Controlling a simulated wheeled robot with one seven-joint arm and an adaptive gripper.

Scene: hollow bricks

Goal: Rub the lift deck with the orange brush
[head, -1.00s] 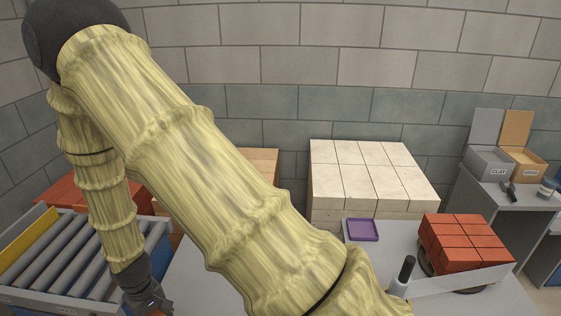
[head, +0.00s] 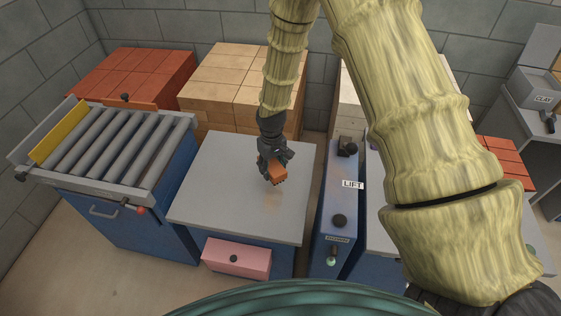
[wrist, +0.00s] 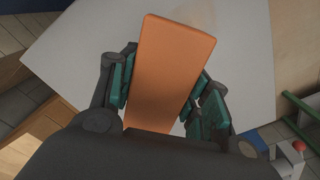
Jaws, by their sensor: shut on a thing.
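My gripper (head: 273,163) is shut on the orange brush (head: 278,173), which shows as an orange block between the fingers. The brush is low over the grey lift deck (head: 215,185), right of its middle. I cannot tell whether it touches the deck. In the wrist view the brush (wrist: 168,70) sits between the two teal-padded fingers, with the pale deck (wrist: 90,45) behind it. The underside of the brush is hidden there.
A blue panel labelled LIFT (head: 335,215) with black knobs stands right of the deck. A roller conveyor (head: 115,150) is at left, and a pink drawer (head: 236,258) juts out in front. Stacks of red bricks (head: 140,75) and tan bricks (head: 235,75) stand behind. The deck's left part is clear.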

